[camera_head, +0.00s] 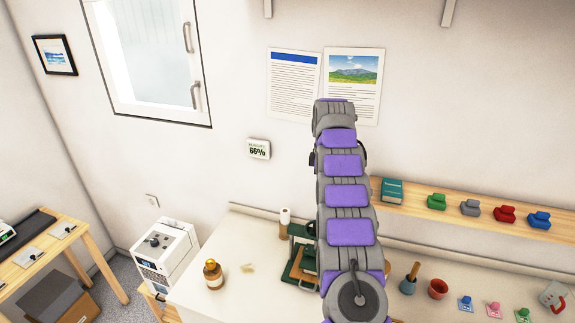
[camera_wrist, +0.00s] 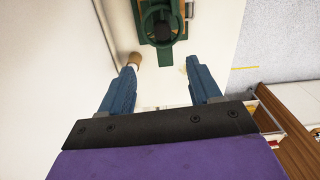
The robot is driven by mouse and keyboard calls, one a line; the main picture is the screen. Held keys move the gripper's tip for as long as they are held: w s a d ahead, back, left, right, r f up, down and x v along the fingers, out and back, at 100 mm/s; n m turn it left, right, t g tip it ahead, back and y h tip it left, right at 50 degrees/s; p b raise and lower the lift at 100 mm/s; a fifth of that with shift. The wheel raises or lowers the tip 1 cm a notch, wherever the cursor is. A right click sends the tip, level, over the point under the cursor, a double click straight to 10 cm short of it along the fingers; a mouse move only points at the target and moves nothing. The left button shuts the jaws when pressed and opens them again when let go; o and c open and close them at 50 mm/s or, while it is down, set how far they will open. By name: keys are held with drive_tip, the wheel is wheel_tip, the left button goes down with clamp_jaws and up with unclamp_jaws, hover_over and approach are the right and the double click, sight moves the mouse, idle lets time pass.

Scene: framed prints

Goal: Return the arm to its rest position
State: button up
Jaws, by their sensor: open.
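My arm (camera_head: 347,195) stretches up and away through the middle of the head view, over the white counter (camera_head: 235,258). Its gripper end is not clearly visible there. In the wrist view my gripper (camera_wrist: 163,78) is open, with two blue fingers spread apart and nothing between them. Beyond the fingertips is a green device with a round wheel (camera_wrist: 157,25). A small brown object (camera_wrist: 134,60) shows by the left fingertip; I cannot tell whether they touch.
An amber bottle (camera_head: 213,274) and a paper roll (camera_head: 285,222) stand left of my arm. A wooden shelf (camera_head: 455,218) with colored blocks is at right. A brown pot (camera_head: 438,288) stands below it. A white machine (camera_head: 165,256) is at left.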

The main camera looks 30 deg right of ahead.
drive_tip(key=s+a+r+m+b, duration=0.1)
drive_tip(key=s+a+m+b, duration=0.15)
drive_tip(key=s+a, duration=0.65)
drive_tip(key=s+a+r+m+b, duration=0.2)
drive_tip(key=s+a+b, duration=0.15)
drive_tip(key=a, duration=1.05)
drive_tip(key=s+a+f+m+b, duration=0.1)
drive_tip(key=s+a+f, duration=0.3)
drive_tip(key=s, duration=0.6)
drive_tip(key=s+a+f+m+g+b, duration=0.1)
drive_tip(key=s+a+f, duration=0.4)
drive_tip(key=s, duration=0.5)
drive_tip(key=s+a+f+m+b, duration=0.2)
drive_tip(key=s+a+f+b, duration=0.2)
drive_tip(key=s, duration=0.6)
drive_tip(key=shift+a+f+g, duration=0.3)
drive_tip(key=shift+a+f, duration=0.05)
drive_tip(key=shift+a, duration=0.3)
